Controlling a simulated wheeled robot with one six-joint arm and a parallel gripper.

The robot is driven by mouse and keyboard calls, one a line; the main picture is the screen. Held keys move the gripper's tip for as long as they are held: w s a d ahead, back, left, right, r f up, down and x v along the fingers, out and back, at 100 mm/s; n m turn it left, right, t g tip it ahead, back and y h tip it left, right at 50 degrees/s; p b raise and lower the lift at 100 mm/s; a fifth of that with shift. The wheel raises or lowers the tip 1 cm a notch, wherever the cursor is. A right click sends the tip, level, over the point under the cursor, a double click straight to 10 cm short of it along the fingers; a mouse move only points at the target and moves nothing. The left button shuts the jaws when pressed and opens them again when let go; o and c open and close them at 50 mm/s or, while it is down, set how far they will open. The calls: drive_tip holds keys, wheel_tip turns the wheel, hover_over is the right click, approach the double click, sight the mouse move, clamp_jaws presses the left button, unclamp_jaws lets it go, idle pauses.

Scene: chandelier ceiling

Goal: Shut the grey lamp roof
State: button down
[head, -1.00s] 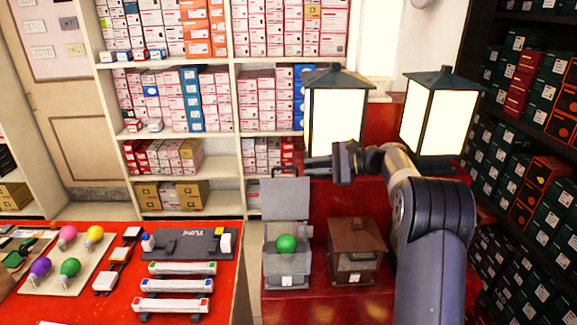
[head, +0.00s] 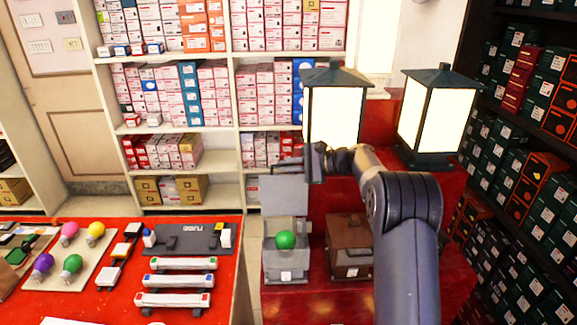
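The grey lamp (head: 287,268) stands on the red surface, right of the red table. A green bulb (head: 285,240) sits inside it. Its grey roof (head: 284,194) is open and stands upright at the back of the lamp. My gripper (head: 314,163) is at the upper right edge of the raised roof, in front of a lit lantern. I cannot tell whether it touches the roof. Its fingers overlap in this view, so their opening does not show.
A closed brown lamp (head: 350,247) stands right beside the grey one. Two lit lanterns (head: 334,115) (head: 437,115) stand behind my arm. The red table (head: 120,258) at left holds bulbs, tubes and switches. Shelves of boxes line the back and right.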

drive_tip(key=shift+s+f+b, duration=0.1)
drive_tip(key=shift+s+b, duration=0.05)
drive_tip(key=shift+b, duration=0.25)
drive_tip(key=s+f+n+t+y+b, duration=0.1)
drive_tip(key=s+b, duration=0.4)
drive_tip(key=b, duration=0.7)
drive_tip(key=s+f+n+y+b, duration=0.1)
drive_tip(key=s+f+n+b, duration=0.2)
drive_tip(key=b, duration=0.9)
drive_tip(key=s+f+n+t+y+b, duration=0.1)
drive_tip(key=s+f+n+b, duration=0.2)
drive_tip(key=b, duration=0.9)
drive_tip(key=shift+s+f+n+t+y, duration=0.1)
drive_tip(key=shift+s+n+t+y, duration=0.25)
drive_tip(key=shift+s+n, duration=1.5)
drive_tip(key=shift+n+y, duration=0.45)
drive_tip(key=shift+n, duration=0.3)
drive_tip(key=s+f+b, duration=0.1)
drive_tip(key=b, duration=0.2)
drive_tip(key=s+f+b, duration=0.2)
drive_tip(key=b, duration=0.2)
drive_tip(key=shift+f, duration=0.25)
drive_tip(key=shift+s+b, duration=0.1)
drive_tip(key=shift+b, duration=0.2)
